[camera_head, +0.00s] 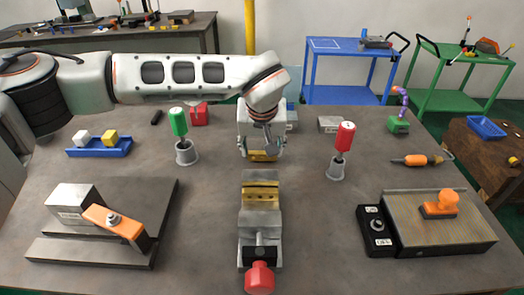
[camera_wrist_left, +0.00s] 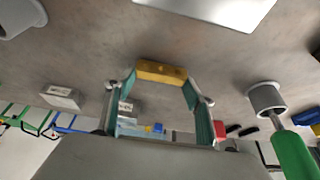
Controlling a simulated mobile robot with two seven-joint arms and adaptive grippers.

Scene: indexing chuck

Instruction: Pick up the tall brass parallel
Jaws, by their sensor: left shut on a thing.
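My left gripper (camera_head: 262,152) reaches in from the left and points down over the middle of the bench, behind the vise. It is shut on a brass parallel (camera_head: 263,157), a yellow bar. In the left wrist view the brass parallel (camera_wrist_left: 161,72) spans between the teal fingertip pads of the gripper (camera_wrist_left: 161,82). Whether its underside touches the bench is hard to tell. More brass (camera_head: 261,191) lies across the jaws of the grey vise (camera_head: 261,222), in front of the gripper. My right gripper is not in view.
A green-handled tool (camera_head: 178,122) stands in a grey holder on the left, a red-handled one (camera_head: 345,135) on the right. A blue tray (camera_head: 99,147) holds two blocks. An angled steel fixture (camera_head: 150,205) is front left, a textured plate (camera_head: 440,235) front right.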

